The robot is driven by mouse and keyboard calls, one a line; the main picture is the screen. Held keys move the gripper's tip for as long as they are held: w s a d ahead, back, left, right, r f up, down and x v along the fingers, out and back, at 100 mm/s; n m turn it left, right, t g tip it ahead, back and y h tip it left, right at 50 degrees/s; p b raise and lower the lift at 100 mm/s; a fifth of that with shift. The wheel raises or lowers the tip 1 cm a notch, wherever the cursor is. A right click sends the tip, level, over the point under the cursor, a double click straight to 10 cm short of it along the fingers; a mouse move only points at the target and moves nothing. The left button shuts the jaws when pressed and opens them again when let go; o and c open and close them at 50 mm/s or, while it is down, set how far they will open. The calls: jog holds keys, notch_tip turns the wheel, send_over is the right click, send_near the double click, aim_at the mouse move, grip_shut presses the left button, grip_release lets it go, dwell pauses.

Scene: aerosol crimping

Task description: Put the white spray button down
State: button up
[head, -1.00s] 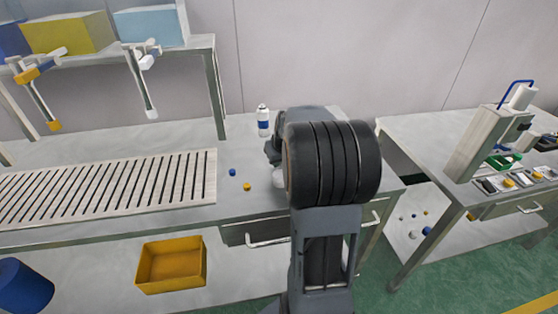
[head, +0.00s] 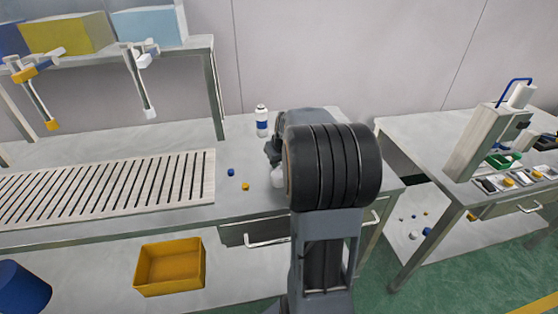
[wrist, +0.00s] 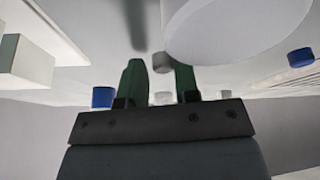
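In the wrist view, the two green fingers of my gripper (wrist: 160,75) stand apart. Another small whitish piece (wrist: 163,98) shows lower between the fingers.
A blue button (head: 231,172) and a yellow button (head: 245,187) lie left of my arm, beside the slotted rack (head: 120,188). A white can with a blue band (head: 262,122) stands behind. A large white round body (wrist: 235,25) looms close in the wrist view.

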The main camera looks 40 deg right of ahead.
jog(key=shift+o, duration=0.2)
jog(key=shift+s+a+f, duration=0.15)
jog(key=shift+a+f, duration=0.25)
jog(key=shift+f, duration=0.35)
jog(key=shift+r+p, duration=0.5)
jog(key=w+d+p+v, duration=0.1)
jog(key=v, duration=1)
jog(key=s+a+f, duration=0.2)
jog(key=s+a, duration=0.2)
jog(key=a, duration=0.3)
jog(key=s+a+f+n+g+y, duration=0.1)
jog(key=s+a+f, duration=0.1)
jog(key=a, duration=0.5)
jog(key=s+a+f+n, duration=0.1)
jog(key=s+a+f, duration=0.1)
jog(key=s+a, duration=0.3)
jog(key=a, duration=0.3)
jog(key=shift+s+f+g, duration=0.25)
jog(key=shift+s+g, duration=0.05)
jog(key=shift+s, duration=0.05)
